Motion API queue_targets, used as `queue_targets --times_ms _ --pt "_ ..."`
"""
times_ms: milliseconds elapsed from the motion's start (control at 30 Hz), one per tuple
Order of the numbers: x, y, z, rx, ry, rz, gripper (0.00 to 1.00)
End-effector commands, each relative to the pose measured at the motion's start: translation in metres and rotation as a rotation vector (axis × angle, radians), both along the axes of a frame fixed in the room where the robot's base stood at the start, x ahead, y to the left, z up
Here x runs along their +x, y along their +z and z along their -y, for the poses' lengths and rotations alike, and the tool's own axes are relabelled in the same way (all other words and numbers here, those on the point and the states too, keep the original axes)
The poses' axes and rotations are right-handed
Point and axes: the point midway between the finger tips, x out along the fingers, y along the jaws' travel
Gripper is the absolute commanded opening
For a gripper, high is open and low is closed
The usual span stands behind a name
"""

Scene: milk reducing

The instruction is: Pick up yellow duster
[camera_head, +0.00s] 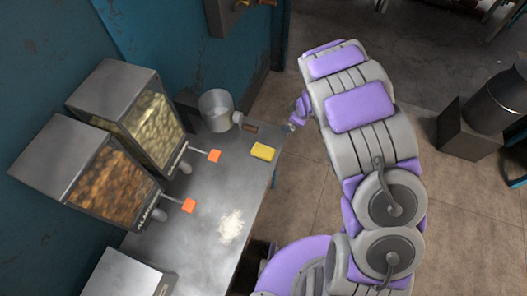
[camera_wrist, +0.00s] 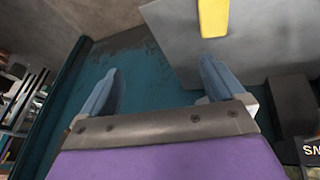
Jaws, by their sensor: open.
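The yellow duster (camera_head: 263,151) is a small yellow block lying flat on the grey metal table (camera_head: 200,262), near its right edge. In the wrist view the duster (camera_wrist: 213,17) shows at the top, cut off by the frame edge, beyond and to the right of the fingertips. My gripper (camera_wrist: 158,80) is open with nothing between its two blue-grey fingers. In the head view my arm reaches up along the right side of the table, and its end is near the table's far right corner, apart from the duster; the fingers are hard to make out there.
A metal pot (camera_head: 215,110) with a handle stands just behind the duster. Two dispensers (camera_head: 112,185) with orange-tipped levers stand at the left. A blue wall (camera_head: 180,45) is behind. Open floor lies to the right.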

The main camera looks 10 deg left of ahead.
Motion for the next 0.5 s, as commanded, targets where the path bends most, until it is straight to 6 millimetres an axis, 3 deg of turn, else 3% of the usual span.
queue_targets --times_ms 100,200,500 --pt "-0.032 -0.031 -0.026 0.039 0.094 -0.107 0.96" --pt "-0.048 -0.043 -0.038 0.061 0.137 -0.159 0.96" --pt "-0.054 -0.07 -0.051 0.071 0.159 -0.187 0.96"
